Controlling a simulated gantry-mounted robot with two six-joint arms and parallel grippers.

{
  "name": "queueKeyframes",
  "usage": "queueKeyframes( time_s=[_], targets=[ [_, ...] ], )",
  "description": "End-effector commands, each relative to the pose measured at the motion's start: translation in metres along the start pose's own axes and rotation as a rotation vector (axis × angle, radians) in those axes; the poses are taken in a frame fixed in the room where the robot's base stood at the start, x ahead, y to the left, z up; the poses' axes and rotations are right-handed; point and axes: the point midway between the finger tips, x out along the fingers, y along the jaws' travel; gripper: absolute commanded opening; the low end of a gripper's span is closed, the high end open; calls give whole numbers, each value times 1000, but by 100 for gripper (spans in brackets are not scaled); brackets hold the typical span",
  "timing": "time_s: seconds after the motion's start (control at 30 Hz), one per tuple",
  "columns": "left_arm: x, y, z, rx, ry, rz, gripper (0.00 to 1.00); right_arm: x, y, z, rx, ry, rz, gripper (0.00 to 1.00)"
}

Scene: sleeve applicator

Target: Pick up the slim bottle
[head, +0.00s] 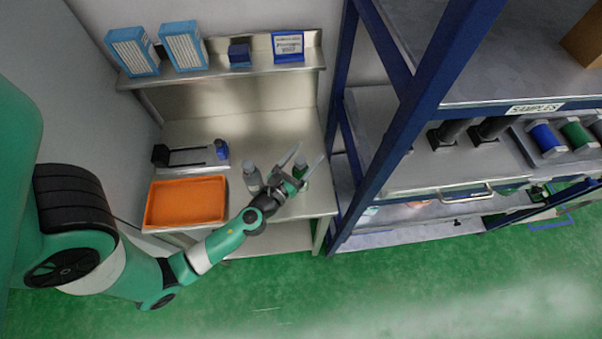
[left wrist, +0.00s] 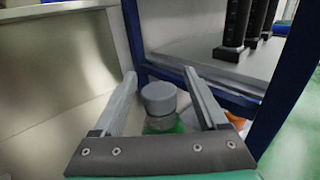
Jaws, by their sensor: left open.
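A bottle with a grey cap and green lower part (left wrist: 159,98) shows between the fingers of my left gripper (left wrist: 158,88) in the left wrist view. Its lower part is hidden behind the gripper body. In the head view the green bottle (head: 300,169) stands at the right end of the steel bench, partly covered by the left gripper (head: 304,157). The gripper is open, with a finger on either side of the bottle; contact cannot be made out. A grey, clear-looking bottle (head: 251,178) stands to its left, beside my wrist. My right gripper is not in view.
An orange tray (head: 222,200) lies on the bench's front left. A black fixture with two rods (head: 185,155) and a small blue item (head: 221,150) are behind it. Blue boxes (head: 184,47) stand on the upper shelf. A blue rack post (head: 384,163) is close on the right.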

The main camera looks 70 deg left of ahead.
Motion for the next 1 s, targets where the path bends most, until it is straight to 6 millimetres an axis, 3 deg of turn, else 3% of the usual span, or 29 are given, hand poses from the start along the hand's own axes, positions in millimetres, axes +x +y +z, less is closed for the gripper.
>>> queueKeyframes(
  time_s=[0.27,0.7,1.0],
  targets=[
    [8,0,-1,-1,1,0,75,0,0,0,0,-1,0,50],
    [8,0,-1,-1,1,0,0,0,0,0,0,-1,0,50],
    [8,0,-1,-1,1,0,0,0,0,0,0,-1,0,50]
  ],
)
